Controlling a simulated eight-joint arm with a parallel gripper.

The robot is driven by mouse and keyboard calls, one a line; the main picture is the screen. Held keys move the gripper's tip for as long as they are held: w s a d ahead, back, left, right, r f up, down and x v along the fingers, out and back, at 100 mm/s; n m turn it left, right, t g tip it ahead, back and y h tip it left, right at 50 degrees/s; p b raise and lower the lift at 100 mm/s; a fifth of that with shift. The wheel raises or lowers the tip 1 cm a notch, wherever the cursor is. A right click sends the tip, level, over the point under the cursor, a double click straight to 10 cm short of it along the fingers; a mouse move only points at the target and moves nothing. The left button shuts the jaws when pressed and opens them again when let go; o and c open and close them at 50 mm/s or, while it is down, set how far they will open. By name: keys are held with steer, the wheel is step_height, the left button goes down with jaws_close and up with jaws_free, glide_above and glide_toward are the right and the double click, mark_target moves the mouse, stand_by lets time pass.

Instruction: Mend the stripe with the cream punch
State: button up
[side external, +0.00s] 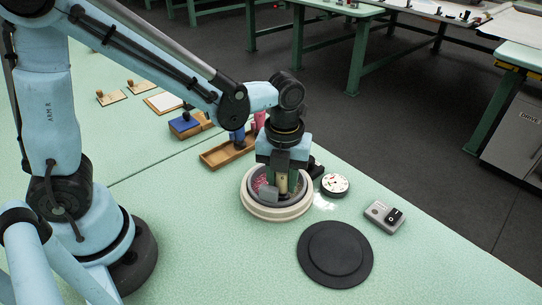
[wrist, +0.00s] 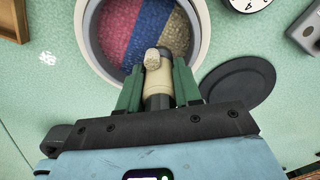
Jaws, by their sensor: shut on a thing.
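My gripper (wrist: 157,88) is shut on the cream punch (wrist: 158,70), a pale cylinder with a darker collar, between its two green fingers. In the side view my gripper (side external: 282,182) is over the round hoop, with the cream punch (side external: 282,184) pointing down into it. The hoop (side external: 262,211) has a pale outer rim and a grey inner ring. In the wrist view the hoop (wrist: 88,42) frames cloth with a pink-red stripe (wrist: 117,25), a blue stripe (wrist: 147,35) and a tan stripe (wrist: 176,32). I cannot tell whether the punch touches the cloth.
A wooden tray (side external: 215,157) behind the hoop has blue (side external: 238,138) and pink (side external: 259,121) upright pieces by it. A white-faced round dial (side external: 335,184), a grey switch box (side external: 384,216) and a black disc (side external: 335,254) lie to the right. The green table is clear at front.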

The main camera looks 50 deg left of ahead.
stand_by(0.4)
steer(key=shift+r, duration=3.5)
steer(key=shift+a, duration=0.1)
